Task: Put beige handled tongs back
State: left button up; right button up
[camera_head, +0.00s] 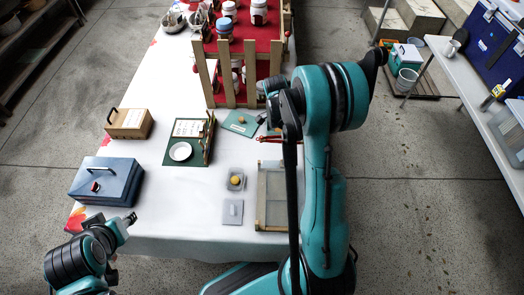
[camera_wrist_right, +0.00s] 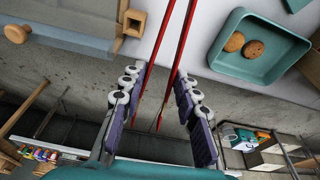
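Red tongs (camera_wrist_right: 166,70) show in the right wrist view, their two long red arms running between the fingers of my right gripper (camera_wrist_right: 165,80). In the head view the red tongs (camera_head: 270,138) lie near the right part of the table, and my right arm hides the right gripper. No beige handle can be made out for certain. My left gripper (camera_head: 130,219) is at the table's front left corner, away from the tongs; its fingers are too small to read.
A teal tray with two cookies (camera_wrist_right: 262,48) is near the right gripper. A wooden-framed case (camera_head: 272,196) stands at the table's front right.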

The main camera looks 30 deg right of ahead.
jog(key=b, duration=0.4)
send_over(262, 152)
jog(key=f, duration=0.4)
jog(key=a+f, duration=0.1)
jog(key=f, duration=0.2)
jog(key=shift+w, duration=0.25)
jog(key=x, duration=0.1)
jog(key=b+x, duration=0.1)
jog(key=x, duration=0.2)
jog(key=shift+w+a, duration=0.25)
jog(key=shift+a, duration=0.15)
jog(key=o, duration=0.6)
jog(key=shift+f, duration=0.1)
jog(key=shift+c, duration=0.2)
